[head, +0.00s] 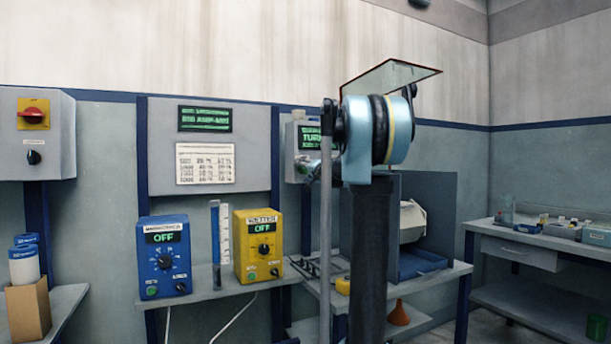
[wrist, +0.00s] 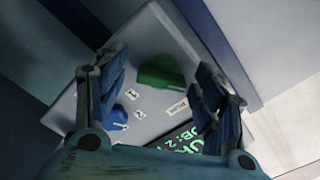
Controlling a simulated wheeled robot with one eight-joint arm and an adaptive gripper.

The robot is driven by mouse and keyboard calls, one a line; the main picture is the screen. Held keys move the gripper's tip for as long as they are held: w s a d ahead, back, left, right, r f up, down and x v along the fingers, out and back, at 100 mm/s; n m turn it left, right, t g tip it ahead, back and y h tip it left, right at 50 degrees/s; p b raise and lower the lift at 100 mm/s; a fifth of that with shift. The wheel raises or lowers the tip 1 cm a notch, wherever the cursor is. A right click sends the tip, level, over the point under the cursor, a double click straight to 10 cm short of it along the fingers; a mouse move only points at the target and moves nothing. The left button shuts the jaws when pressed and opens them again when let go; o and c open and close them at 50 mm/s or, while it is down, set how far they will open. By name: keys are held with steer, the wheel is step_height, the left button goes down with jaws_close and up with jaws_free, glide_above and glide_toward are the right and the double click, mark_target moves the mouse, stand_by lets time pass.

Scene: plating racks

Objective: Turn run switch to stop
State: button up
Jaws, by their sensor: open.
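The control box (wrist: 150,42) is pale grey and fills the middle of the wrist view, tilted. It has a green knob (wrist: 162,73), a blue knob (wrist: 114,118), small white labels and a green-lit display (wrist: 187,139). The label text is too blurred to tell which knob is the run switch. My gripper (wrist: 159,88) is open and faces the panel, its fingers on either side of the knobs, with nothing between them held. The green knob lies between the fingertips; contact is not visible. In the head view the box (head: 298,136) is mostly hidden behind my arm.
A blue unit (head: 165,258) and a yellow unit (head: 258,246), both reading OFF, stand on the shelf to the left. A grey box with a red switch (head: 33,113) hangs far left. A side bench (head: 535,255) stands at right.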

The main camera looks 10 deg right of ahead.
steer(key=v, duration=1.1)
steer(key=shift+s, duration=0.3)
steer(key=shift+d, duration=0.1)
steer(key=s+a+f+n+g+y, duration=0.1)
steer(key=s+a+f+n+g, duration=0.4)
steer(key=s+f, duration=0.55)
steer(key=s+a+f+n+g+y, duration=0.1)
steer(key=s+a+f+g, duration=0.2)
steer(key=s+a+f, duration=0.6)
steer(key=s+d+f+g+h, duration=0.3)
steer(key=s+d+f, duration=0.2)
steer(key=s+f, duration=0.8)
steer(key=s+d+f+n+g+h, duration=0.1)
steer(key=s+d+f+g+h, duration=0.3)
steer(key=s+f, duration=0.9)
steer(key=shift+s+d+f+h, duration=0.15)
steer(key=shift+s+d+h, duration=0.15)
steer(key=shift+d, duration=0.85)
